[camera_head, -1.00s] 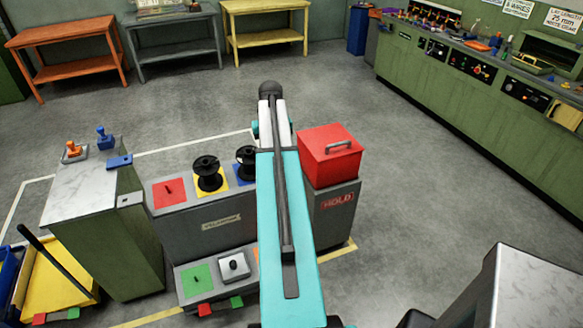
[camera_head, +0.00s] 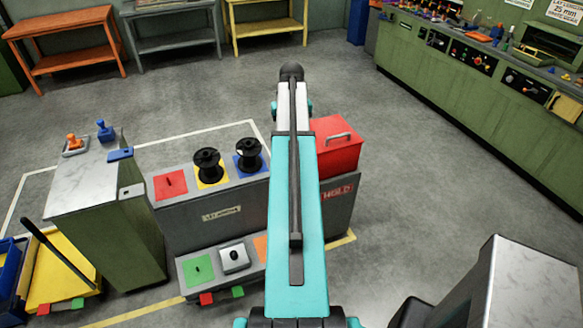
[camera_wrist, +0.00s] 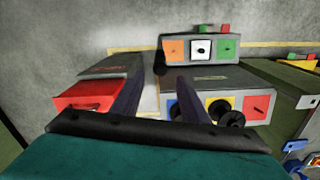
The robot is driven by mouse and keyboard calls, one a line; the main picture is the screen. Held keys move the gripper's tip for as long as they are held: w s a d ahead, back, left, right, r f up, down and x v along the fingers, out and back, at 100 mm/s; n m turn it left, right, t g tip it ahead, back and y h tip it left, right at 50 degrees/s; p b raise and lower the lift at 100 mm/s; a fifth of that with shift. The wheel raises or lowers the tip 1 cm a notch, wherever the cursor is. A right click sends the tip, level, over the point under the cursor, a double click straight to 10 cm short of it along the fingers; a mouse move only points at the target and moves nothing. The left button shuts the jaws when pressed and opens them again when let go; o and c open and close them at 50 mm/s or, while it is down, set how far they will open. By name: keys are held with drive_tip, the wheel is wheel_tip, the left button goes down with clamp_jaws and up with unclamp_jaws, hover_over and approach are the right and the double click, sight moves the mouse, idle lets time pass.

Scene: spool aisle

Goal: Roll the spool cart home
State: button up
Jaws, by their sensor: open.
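A grey spool unit (camera_head: 208,222) stands in the middle of the head view. Its top has a red square (camera_head: 170,184) with only a thin peg. Two black spools, one on a yellow square (camera_head: 207,165) and one on a blue square (camera_head: 249,156), stand upright beside it. A lower front ledge carries a green square (camera_head: 198,268) and a white one (camera_head: 234,258). I cannot tell whether this unit has wheels. My gripper (camera_wrist: 157,85) shows in the wrist view, open and empty, its fingers over the gap between the spool unit and the HOLD box. My arm hides part of the unit.
A green cabinet (camera_head: 105,220) and a yellow tray-like thing with a black bar (camera_head: 62,265) are at left. Benches and a green console (camera_head: 460,80) line the back and right. The floor between is clear.

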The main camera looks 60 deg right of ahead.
drive_tip(key=shift+f+b, duration=3.8)
drive_tip(key=shift+f, duration=2.65)
clamp_jaws()
